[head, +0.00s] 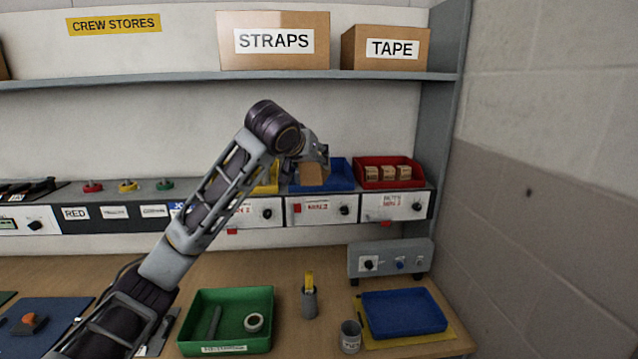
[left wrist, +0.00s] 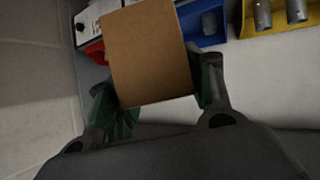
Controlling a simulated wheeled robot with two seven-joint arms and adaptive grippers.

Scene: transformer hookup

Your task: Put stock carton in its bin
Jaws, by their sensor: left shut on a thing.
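My left gripper (head: 314,158) reaches up from the left to the shelf bins. It is shut on a brown stock carton (head: 313,175), held in front of the blue bin (head: 338,176). In the left wrist view the carton (left wrist: 150,55) sits between the two green-padded fingers of the gripper (left wrist: 157,92). It hides part of the blue bin (left wrist: 209,38), where something pale shows. The red bin (head: 388,183), just right of the blue bin, holds several small brown cartons (head: 388,173). I cannot tell whether the held carton touches the blue bin. My right gripper is out of view.
A yellow bin (left wrist: 250,32) with grey cylinders stands beside the blue bin. An upper shelf (head: 200,81) carries boxes marked STRAPS (head: 274,60) and TAPE (head: 386,65). A green tray (head: 200,325), a cup (head: 350,338) and a blue tray (head: 403,315) stand on the bench. A wall closes the right side.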

